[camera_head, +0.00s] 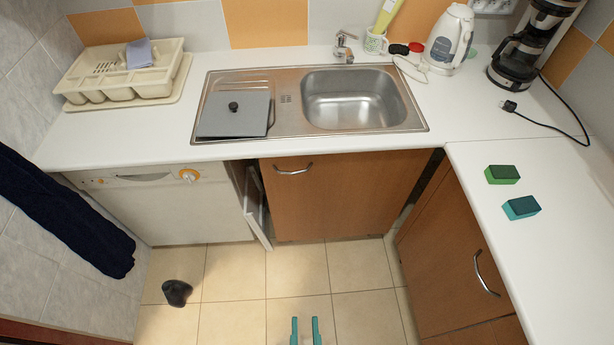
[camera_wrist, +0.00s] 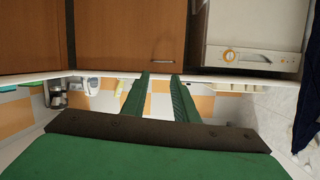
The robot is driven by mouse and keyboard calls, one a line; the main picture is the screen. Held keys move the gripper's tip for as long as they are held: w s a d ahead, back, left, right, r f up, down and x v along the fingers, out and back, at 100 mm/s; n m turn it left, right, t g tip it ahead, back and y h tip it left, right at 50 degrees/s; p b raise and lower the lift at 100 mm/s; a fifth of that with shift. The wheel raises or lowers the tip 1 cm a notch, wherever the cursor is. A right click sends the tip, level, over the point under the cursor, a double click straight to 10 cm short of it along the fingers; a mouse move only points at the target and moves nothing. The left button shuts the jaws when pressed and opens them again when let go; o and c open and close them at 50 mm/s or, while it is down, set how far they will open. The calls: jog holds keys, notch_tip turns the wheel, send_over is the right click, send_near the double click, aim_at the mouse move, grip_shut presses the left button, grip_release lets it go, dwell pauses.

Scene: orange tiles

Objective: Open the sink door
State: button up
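The brown wooden sink door (camera_head: 345,195) is under the steel sink and looks shut. Its curved metal handle (camera_head: 293,170) is at the upper left of the door. My gripper (camera_head: 305,330) shows at the bottom of the head view as two teal fingers, apart and empty, over the floor in front of the door. In the wrist view, which is upside down, my gripper (camera_wrist: 160,78) is open with nothing between the fingers. The sink door (camera_wrist: 125,35) and its handle (camera_wrist: 153,48) show beyond the fingertips, apart from them.
A narrow panel (camera_head: 257,205) stands ajar left of the sink door, beside a white dishwasher (camera_head: 165,210). Another brown cabinet (camera_head: 455,265) stands at right. A dark object (camera_head: 177,292) lies on the floor at left. The tiled floor (camera_head: 295,270) before the sink is clear.

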jog(key=w+d+f+m+g+y, duration=0.1)
jog(key=w+f+m, duration=0.4)
jog(key=w, duration=0.4)
jog(key=w+d+f+m, duration=0.2)
jog(key=w+f+m, duration=0.25)
jog(key=w, duration=0.45)
jog(key=w+d+r+m+y, duration=0.1)
jog(key=w+r+m+y, duration=0.2)
jog(key=w, duration=0.6)
jog(key=w+d+r+m+y, duration=0.1)
jog(key=w+r+y, duration=0.25)
jog(key=w, duration=0.55)
jog(key=r+x, duration=0.1)
jog(key=x, duration=0.9)
jog(key=shift+w+t+h, duration=0.3)
jog(key=shift+t+h, duration=0.05)
jog(key=shift+t, duration=0.05)
jog(key=shift+a+n, duration=0.15)
jog(key=shift+n, duration=0.1)
grip_shut()
